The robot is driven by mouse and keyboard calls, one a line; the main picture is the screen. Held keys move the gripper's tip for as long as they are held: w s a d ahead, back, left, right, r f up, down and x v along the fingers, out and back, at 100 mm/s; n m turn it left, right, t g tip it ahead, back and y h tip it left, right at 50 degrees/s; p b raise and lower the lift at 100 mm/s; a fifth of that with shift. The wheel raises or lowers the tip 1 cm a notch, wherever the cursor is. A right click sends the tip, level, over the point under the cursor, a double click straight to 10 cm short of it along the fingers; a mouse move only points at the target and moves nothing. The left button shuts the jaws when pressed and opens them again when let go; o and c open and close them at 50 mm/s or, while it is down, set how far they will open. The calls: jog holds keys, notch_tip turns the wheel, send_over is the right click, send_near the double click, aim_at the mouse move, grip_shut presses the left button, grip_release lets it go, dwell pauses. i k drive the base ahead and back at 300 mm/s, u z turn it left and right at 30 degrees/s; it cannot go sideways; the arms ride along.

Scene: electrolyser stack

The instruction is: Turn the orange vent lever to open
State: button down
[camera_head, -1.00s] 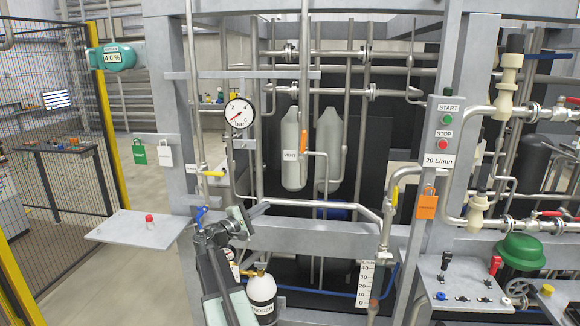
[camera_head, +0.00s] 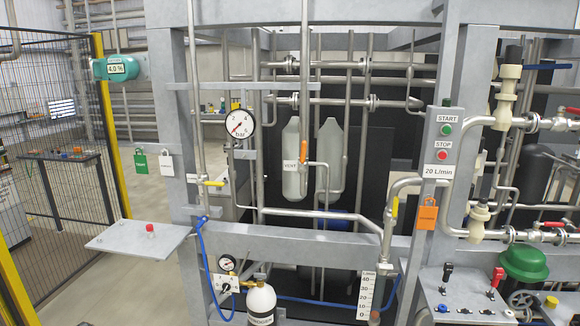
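The orange vent lever (camera_head: 304,151) stands roughly upright on a thin pipe near the middle of the camera_head view. The white VENT label (camera_head: 291,165) is just to its left and below, in front of a grey vessel (camera_head: 294,185). The lever is small in the picture, and its valve position cannot be read with certainty. Nothing covers it. My gripper is not in view.
Around the lever are a bar gauge (camera_head: 240,124), a vertical steel pipe (camera_head: 304,80) and a lower pipe (camera_head: 320,213). A grey shelf (camera_head: 125,240) juts out at left.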

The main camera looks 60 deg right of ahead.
aim_at(301, 169)
jog(key=u, duration=1.4)
jog(key=k, duration=1.25)
jog(key=z, duration=1.75)
jog(key=i, duration=1)
jog(key=u, duration=0.05)
